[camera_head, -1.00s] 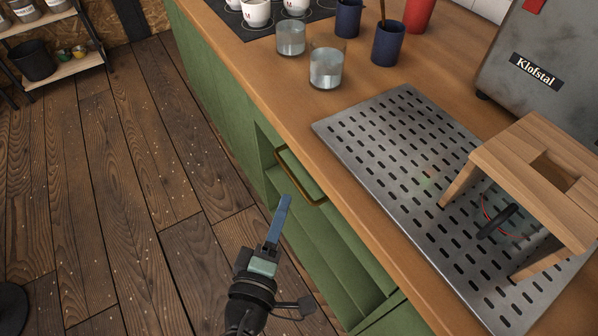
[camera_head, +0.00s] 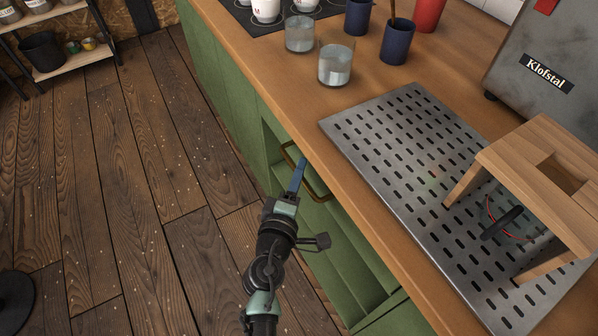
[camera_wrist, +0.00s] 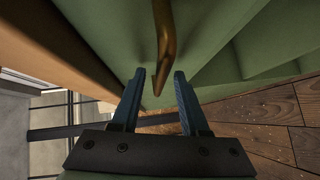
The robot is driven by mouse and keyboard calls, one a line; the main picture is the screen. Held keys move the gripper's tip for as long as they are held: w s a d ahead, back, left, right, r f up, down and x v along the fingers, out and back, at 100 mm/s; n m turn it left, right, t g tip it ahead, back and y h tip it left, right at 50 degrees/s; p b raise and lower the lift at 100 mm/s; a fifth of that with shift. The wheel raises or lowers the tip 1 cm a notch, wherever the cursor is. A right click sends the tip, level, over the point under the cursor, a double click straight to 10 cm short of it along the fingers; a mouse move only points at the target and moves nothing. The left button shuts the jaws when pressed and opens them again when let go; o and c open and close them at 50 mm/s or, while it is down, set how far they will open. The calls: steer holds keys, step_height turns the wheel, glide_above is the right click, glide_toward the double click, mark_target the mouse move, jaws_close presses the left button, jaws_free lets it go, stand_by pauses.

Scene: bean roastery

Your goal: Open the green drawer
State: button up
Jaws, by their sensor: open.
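The green drawer (camera_wrist: 115,35) is in the green cabinet under the wooden counter. Its brass bar handle (camera_head: 318,192) shows on the front just below the counter edge, partly hidden behind my gripper (camera_head: 298,176) in the head view. In the wrist view the handle (camera_wrist: 164,45) runs between and just ahead of the two blue fingers of my gripper (camera_wrist: 159,85). The fingers are open, with a gap on each side of the handle. The head view does not show how far the drawer is from being flush.
Below the drawer are open green shelves (camera_head: 345,270). On the counter are a perforated metal tray (camera_head: 400,150), a wooden stand (camera_head: 530,165), glasses (camera_head: 335,68) and blue cups (camera_head: 397,42). A grey machine (camera_head: 545,50) stands behind.

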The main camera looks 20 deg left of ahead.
steer(key=shift+w, duration=0.3)
jaws_close()
stand_by(1.3)
